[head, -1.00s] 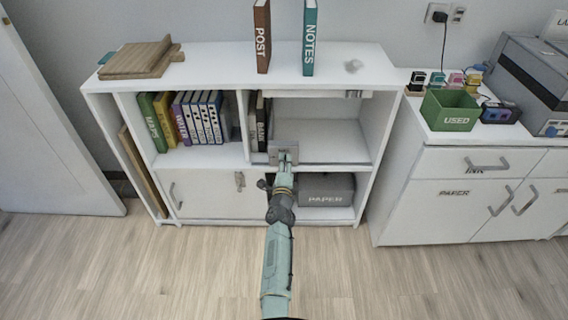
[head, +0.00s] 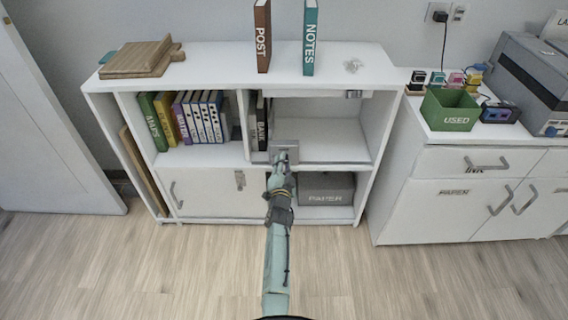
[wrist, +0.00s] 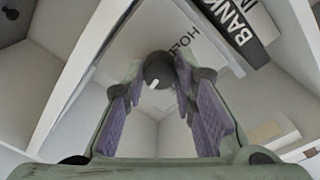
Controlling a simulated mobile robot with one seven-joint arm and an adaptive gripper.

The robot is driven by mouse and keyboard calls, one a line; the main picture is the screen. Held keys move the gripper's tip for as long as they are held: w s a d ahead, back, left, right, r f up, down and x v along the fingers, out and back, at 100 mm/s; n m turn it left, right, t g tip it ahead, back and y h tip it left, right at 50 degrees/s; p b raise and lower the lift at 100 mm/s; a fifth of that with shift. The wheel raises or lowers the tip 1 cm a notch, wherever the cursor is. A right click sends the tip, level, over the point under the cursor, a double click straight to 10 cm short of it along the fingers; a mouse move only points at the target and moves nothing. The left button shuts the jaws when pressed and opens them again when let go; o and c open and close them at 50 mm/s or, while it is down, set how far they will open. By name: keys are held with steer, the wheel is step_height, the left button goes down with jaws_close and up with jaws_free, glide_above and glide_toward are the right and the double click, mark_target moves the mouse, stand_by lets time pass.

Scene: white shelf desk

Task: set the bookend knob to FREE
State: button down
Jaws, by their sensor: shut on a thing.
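The grey bookend (head: 285,145) stands at the front of the middle shelf, beside the dark BANK book (head: 262,122). In the wrist view its pale plate carries a label starting "HO" (wrist: 182,45), partly hidden by a finger. The dark round knob (wrist: 158,68) sits between the fingertips of my gripper (wrist: 162,80), which is shut on it. A short white mark on the knob points to the lower left in that view, away from the label. I see no FREE label. In the head view my gripper (head: 279,162) reaches the bookend's front and hides the knob.
The shelf right of the bookend (head: 330,148) is clear. A grey PAPER box (head: 325,190) sits below. POST (head: 262,35) and NOTES (head: 309,38) books stand on top.

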steer(key=shift+n+t+y+b, duration=0.25)
steer(key=shift+n+b, duration=1.15)
steer(key=shift+n, duration=2.85)
steer(key=shift+n+t+y+b, duration=0.25)
steer(key=shift+n+b, duration=1.15)
steer(key=shift+n, duration=2.85)
steer(key=c, duration=1.3)
jaws_free()
step_height(320, 180, up, 10)
steer(key=shift+f, duration=0.1)
